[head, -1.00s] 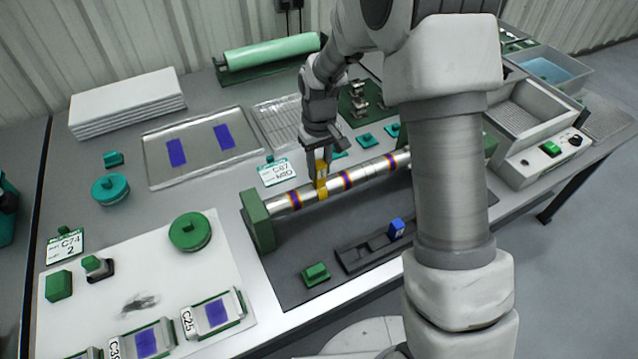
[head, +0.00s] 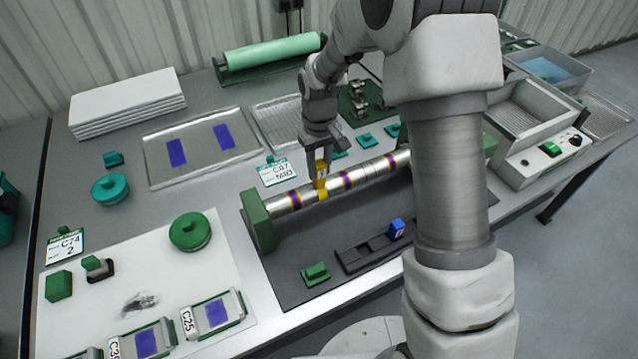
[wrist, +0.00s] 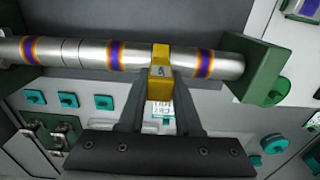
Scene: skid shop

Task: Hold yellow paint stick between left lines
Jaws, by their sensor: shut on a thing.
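The yellow paint stick (head: 321,178) is held upright in my gripper (head: 319,158), with its lower end at the silver pipe (head: 370,172). It sits between the leftmost and middle purple-orange bands of the pipe in the head view. In the wrist view the yellow stick (wrist: 160,68) overlaps the pipe (wrist: 95,54), and the fingers of my gripper (wrist: 160,92) close on its sides. Thin dark lines show on the pipe between the other two bands. Any lines under the stick are hidden. Whether the stick presses on the pipe is hard to tell.
Green end blocks (head: 258,220) hold the pipe over a dark mat (head: 300,265). A blue block (head: 396,228) sits in a black rack (head: 362,254) in front. A C67 card (head: 277,172) stands behind the pipe, and a metal tray (head: 200,148) lies to the left.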

